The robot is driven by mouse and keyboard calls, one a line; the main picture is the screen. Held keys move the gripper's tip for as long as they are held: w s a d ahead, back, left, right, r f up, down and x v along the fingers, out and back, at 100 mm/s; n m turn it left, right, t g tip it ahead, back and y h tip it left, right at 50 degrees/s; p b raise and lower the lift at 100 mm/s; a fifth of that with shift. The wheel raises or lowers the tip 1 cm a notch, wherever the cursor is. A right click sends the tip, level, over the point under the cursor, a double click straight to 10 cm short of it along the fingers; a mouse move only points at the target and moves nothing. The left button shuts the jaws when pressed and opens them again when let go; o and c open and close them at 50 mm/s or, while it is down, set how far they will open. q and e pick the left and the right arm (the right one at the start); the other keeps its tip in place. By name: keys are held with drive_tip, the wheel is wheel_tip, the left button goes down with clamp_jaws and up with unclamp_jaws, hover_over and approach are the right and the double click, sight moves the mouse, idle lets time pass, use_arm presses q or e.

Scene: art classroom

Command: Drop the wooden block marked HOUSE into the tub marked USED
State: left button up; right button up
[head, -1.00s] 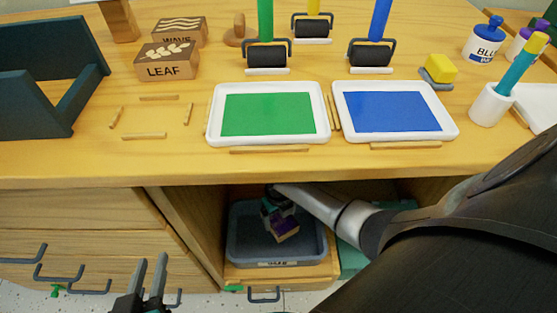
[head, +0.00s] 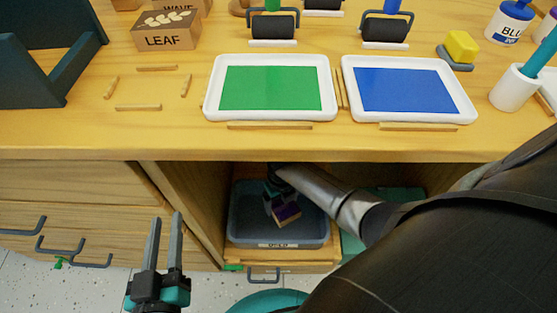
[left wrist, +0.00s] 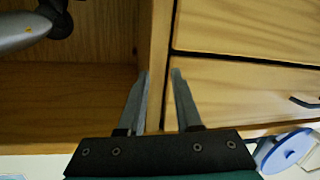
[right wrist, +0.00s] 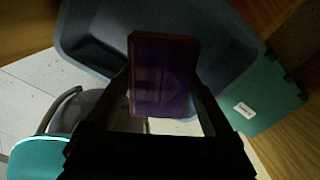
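My right gripper (head: 276,197) is inside the open cabinet under the worktop, over the grey tub (head: 240,232). It is shut on a block (head: 287,214) with a purple face, also in the right wrist view (right wrist: 160,75). No word can be read on the block. The tub's front label is small and hard to read in the head view. The tub's grey wall also shows in the right wrist view (right wrist: 90,40). My left gripper (head: 165,230) is open and empty in front of the drawers; its fingers stand apart in the left wrist view (left wrist: 158,75).
A LEAF block (head: 168,30), a green ink tray (head: 212,100) and a blue ink tray (head: 465,105) are on the worktop. Cabinet walls and the worktop edge (head: 200,155) closely surround my right arm. A teal box (head: 352,245) is beside the tub.

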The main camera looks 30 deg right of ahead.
drive_tip(key=shift+o, duration=0.9)
drive_tip(key=shift+r+p, duration=0.4)
drive_tip(key=shift+r, duration=0.1)
drive_tip(key=shift+r+p, duration=0.3)
drive_tip(key=shift+r, duration=0.15)
drive_tip(key=shift+r+p, duration=0.3)
drive_tip(key=shift+r, duration=0.1)
drive_tip(key=shift+r+p, duration=0.45)
drive_tip(key=shift+r, duration=0.2)
drive_tip(key=shift+r+p, duration=0.55)
drive_tip(key=shift+r, duration=0.3)
use_arm(q)
drive_tip(key=s+a+f+g+y+p, duration=0.1)
drive_tip(key=s+a+f+g+y, duration=0.1)
drive_tip(key=a+g, duration=0.7)
drive_tip(key=shift+s+f+y, duration=0.15)
drive_tip(key=shift+s+y, duration=0.65)
drive_tip(key=shift+y, duration=0.5)
use_arm(e)
drive_tip(key=shift+r, duration=0.9)
